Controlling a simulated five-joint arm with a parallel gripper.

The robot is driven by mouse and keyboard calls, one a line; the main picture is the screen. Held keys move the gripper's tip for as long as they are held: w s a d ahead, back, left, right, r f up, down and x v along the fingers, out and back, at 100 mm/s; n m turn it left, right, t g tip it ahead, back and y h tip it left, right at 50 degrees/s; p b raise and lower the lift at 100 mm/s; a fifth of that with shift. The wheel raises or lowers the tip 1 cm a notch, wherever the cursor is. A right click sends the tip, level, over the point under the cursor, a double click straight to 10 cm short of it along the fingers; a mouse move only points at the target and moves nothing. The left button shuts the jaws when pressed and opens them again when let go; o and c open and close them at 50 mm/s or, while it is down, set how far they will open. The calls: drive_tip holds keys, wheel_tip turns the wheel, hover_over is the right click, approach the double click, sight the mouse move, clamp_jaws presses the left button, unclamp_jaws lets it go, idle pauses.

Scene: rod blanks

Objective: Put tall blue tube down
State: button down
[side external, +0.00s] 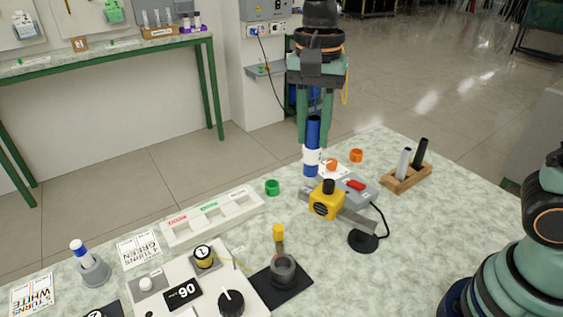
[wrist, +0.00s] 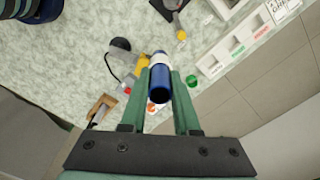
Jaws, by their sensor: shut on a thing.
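The tall blue tube (side external: 312,133) has a white band and stands upright between the two green fingers of my gripper (side external: 313,140). My gripper is shut on its upper part. Its lower end is close behind the grey box with the red switch (side external: 355,186); I cannot tell whether it touches the table. In the wrist view I look at the tube's open dark end (wrist: 160,95), with the fingers of my gripper (wrist: 160,75) on either side.
A yellow device (side external: 326,203) stands just in front of the tube. Orange caps (side external: 356,155) and a green cap (side external: 272,187) lie nearby. A wooden rack (side external: 407,179) holds a white and a black rod at right. A white three-compartment tray (side external: 213,226) lies at left.

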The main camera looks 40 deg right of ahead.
drive_tip(key=w+d+f+n, duration=0.1)
drive_tip(key=d+f+n, duration=0.2)
drive_tip(key=d+n, duration=0.75)
drive_tip(key=s+a+r+n, duration=0.1)
drive_tip(key=s+a+n, duration=0.3)
drive_tip(key=s+a, duration=0.45)
drive_tip(key=s+a+r+n, duration=0.25)
drive_tip(key=s+a, duration=0.25)
drive_tip(key=a, duration=0.6)
drive_tip(key=shift+n, duration=0.4)
wheel_tip(320, 180, down, 20)
drive_tip(key=shift+a+f, duration=0.1)
drive_tip(key=c, duration=0.7)
unclamp_jaws()
drive_tip(key=shift+f, duration=0.15)
drive_tip(key=shift+o, duration=0.2)
